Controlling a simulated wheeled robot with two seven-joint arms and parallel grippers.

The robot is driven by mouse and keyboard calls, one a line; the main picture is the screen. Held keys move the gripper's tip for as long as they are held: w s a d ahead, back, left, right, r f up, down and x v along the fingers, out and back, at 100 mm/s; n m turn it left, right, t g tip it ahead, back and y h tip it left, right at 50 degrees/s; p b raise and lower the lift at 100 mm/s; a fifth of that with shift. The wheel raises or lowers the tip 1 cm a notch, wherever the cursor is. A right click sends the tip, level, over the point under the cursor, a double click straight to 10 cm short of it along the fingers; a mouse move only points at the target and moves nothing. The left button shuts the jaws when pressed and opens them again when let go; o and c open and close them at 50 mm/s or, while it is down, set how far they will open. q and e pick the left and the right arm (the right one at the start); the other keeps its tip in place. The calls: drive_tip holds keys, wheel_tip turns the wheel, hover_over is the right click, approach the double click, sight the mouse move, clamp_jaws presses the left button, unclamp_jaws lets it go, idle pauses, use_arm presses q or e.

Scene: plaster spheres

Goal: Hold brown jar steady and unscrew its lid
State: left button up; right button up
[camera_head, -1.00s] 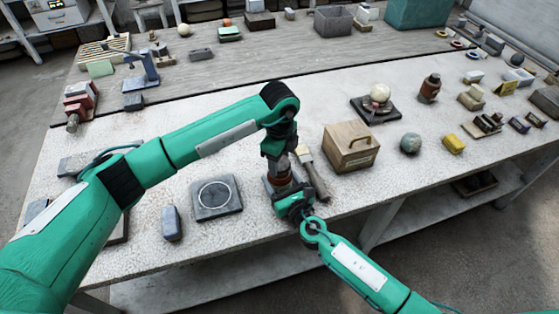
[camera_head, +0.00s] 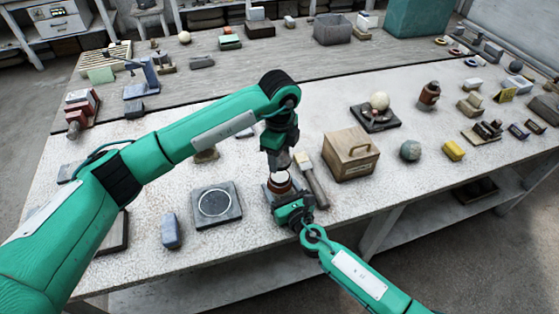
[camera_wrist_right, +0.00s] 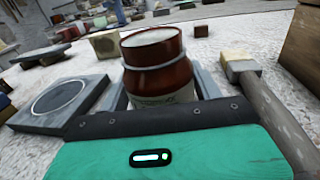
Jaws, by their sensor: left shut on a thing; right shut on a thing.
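The brown jar (camera_head: 279,184) stands upright near the front edge of the table. It also shows large in the right wrist view (camera_wrist_right: 158,75), with a grey band near its top and a pale, open-looking top. My right gripper (camera_head: 286,201) is shut on the jar's body, one finger on each side. My left gripper (camera_head: 279,163) points down just above the jar, apart from its pale top. It is shut on a small dark thing, likely the lid, mostly hidden between its fingers.
A brush (camera_head: 311,182) lies close right of the jar, with a wooden box (camera_head: 350,155) beyond it. A grey plate with a ring (camera_head: 217,204) lies to the left. Another brown jar (camera_head: 429,93) stands farther right.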

drive_tip(key=o, duration=2)
drive_tip(key=shift+c, duration=0.2)
